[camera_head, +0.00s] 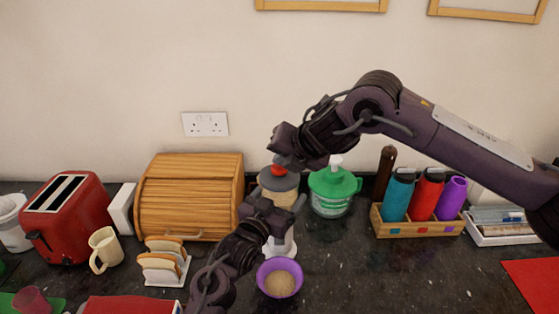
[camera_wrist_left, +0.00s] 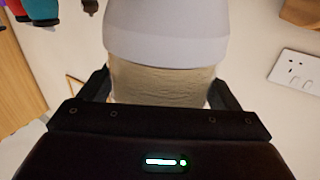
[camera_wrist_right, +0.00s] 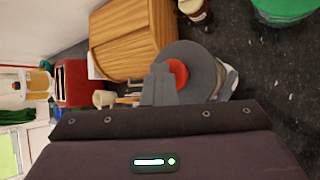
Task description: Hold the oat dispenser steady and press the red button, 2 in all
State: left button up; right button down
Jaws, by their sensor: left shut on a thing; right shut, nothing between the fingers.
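The oat dispenser (camera_head: 279,190) stands upright on the dark counter, with a grey lid, a clear body of oats and a white stand. My left gripper (camera_head: 278,208) is shut around its body; the left wrist view shows a finger on each side of the oats (camera_wrist_left: 160,84). The red button (camera_head: 277,171) is on top of the lid and also shows in the right wrist view (camera_wrist_right: 179,73). My right gripper (camera_head: 284,162) is shut and empty, its fingertips right at the button; I cannot tell whether they touch. A purple bowl (camera_head: 261,277) holding oats sits below the spout.
A green-lidded tub (camera_head: 333,190) stands close right of the dispenser. A wooden bread box (camera_head: 190,195), a toast rack (camera_head: 165,265) and a red toaster (camera_head: 68,215) are left. A wooden caddy (camera_head: 418,229) of bottles is right. Counter between bowl and caddy is clear.

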jog(key=shift+s+f, duration=0.1)
jog(key=shift+f, duration=0.15)
jog(key=shift+r, duration=1.55)
jog(key=shift+r, duration=2.55)
pick_arm(q)
jog(key=o, duration=1.4)
jog(key=shift+c, duration=0.2)
